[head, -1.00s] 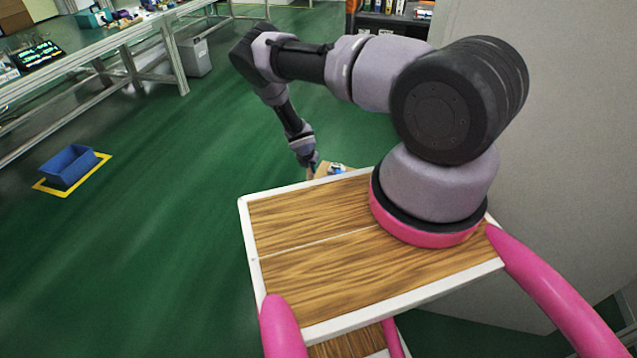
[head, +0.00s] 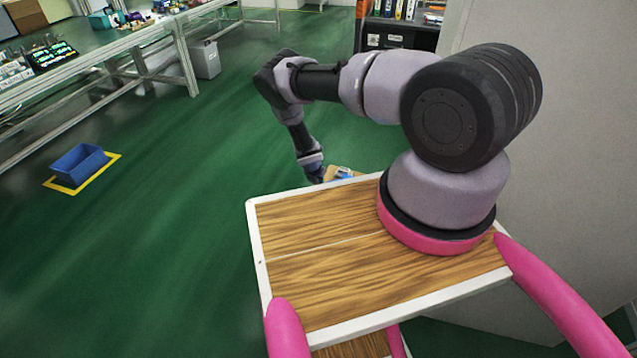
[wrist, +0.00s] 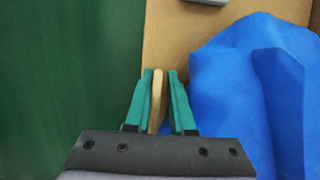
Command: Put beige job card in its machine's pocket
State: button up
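In the wrist view my gripper (wrist: 161,76) has two teal fingers close together. A thin beige piece, seen on edge, stands between them and seems to touch both near the tips; it looks like the beige job card (wrist: 157,102). Its face is turned away, so no writing shows. A cardboard box or board (wrist: 170,35) lies below the fingers. In the head view my gripper end is low, beyond the wooden top, next to the small cardboard thing (head: 335,174); its fingers are hidden there. No machine pocket can be made out.
A blue cloth-like thing (wrist: 240,75) lies right of the fingers. A blue bin (head: 79,163) stands on a yellow-marked floor patch. A long bench (head: 100,62) with small items runs along the left. A grey bin (head: 204,60) and a shelf (head: 398,36) stand behind. The green floor between is open.

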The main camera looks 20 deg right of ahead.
jog(key=v, duration=1.2)
jog(key=shift+r, duration=0.2)
jog(key=shift+w, duration=0.15)
